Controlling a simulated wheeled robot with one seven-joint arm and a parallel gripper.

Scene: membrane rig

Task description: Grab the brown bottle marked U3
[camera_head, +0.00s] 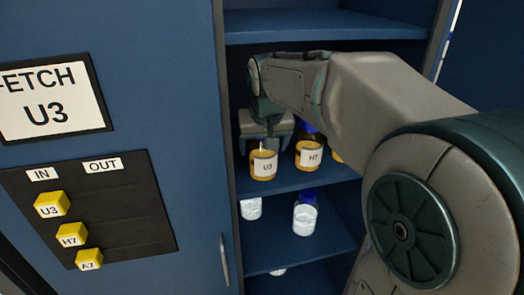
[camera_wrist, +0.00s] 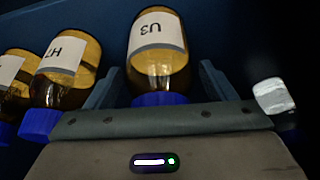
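The brown bottle marked U3 (camera_head: 264,160) stands upright on a cabinet shelf, left of the bottle marked H7 (camera_head: 309,152). My gripper (camera_head: 266,128) is at its top and hides its cap in the head view. In the wrist view the U3 bottle (camera_wrist: 158,50) appears upside down, with its blue cap close to the palm. My gripper's fingers (camera_wrist: 160,82) stand apart on either side of it, with narrow gaps showing. The gripper looks open around the bottle's upper part.
The H7 bottle (camera_wrist: 68,68) stands close beside one finger in the wrist view, with another brown bottle (camera_wrist: 12,85) beyond it. White bottles (camera_head: 304,214) stand on the shelf below. The upper shelf (camera_head: 320,26) is overhead. A cabinet panel (camera_head: 120,190) is at left.

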